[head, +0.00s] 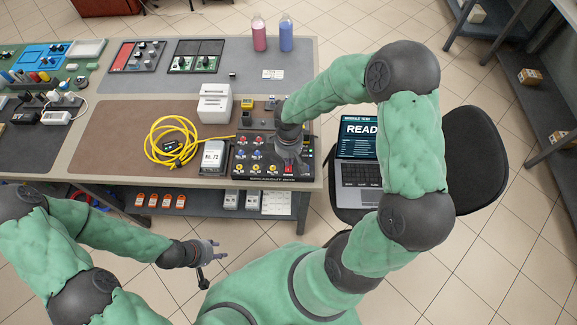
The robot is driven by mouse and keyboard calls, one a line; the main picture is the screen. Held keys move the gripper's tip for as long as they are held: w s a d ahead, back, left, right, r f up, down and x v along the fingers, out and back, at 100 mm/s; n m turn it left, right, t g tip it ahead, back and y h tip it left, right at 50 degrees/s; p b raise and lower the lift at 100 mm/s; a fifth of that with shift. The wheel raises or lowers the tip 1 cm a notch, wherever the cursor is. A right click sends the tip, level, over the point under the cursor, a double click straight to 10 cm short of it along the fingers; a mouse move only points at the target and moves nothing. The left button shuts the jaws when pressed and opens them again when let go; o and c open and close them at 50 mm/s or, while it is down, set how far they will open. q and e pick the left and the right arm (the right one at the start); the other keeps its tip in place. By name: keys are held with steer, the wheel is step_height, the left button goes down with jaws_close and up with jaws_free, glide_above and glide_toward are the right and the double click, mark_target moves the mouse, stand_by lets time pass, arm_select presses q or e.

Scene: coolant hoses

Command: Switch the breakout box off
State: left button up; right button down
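The breakout box (237,165) is a black panel at the front right of the workbench, with rows of yellow, red and blue sockets. A red switch (289,169) sits near its front right corner; its on or off position is too small to tell. My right gripper (290,168) reaches down over the right part of the box, its fingertips at or just above the red switch. I cannot tell whether it touches the switch or whether the fingers are shut. My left gripper (217,249) is open and empty in front of the bench, away from the box.
A white device marked No. 72 (214,156) stands left of the box, beside a coiled yellow cable (172,141). A white case (214,104) stands behind. A laptop (358,172) reading "READ", partly hidden by my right arm, is on a black chair (477,165) to the right.

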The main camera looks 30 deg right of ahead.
steer(key=shift+f, duration=0.35)
steer(key=shift+r, duration=0.1)
steer(key=shift+r+p, duration=2.5)
steer(key=shift+r, duration=1)
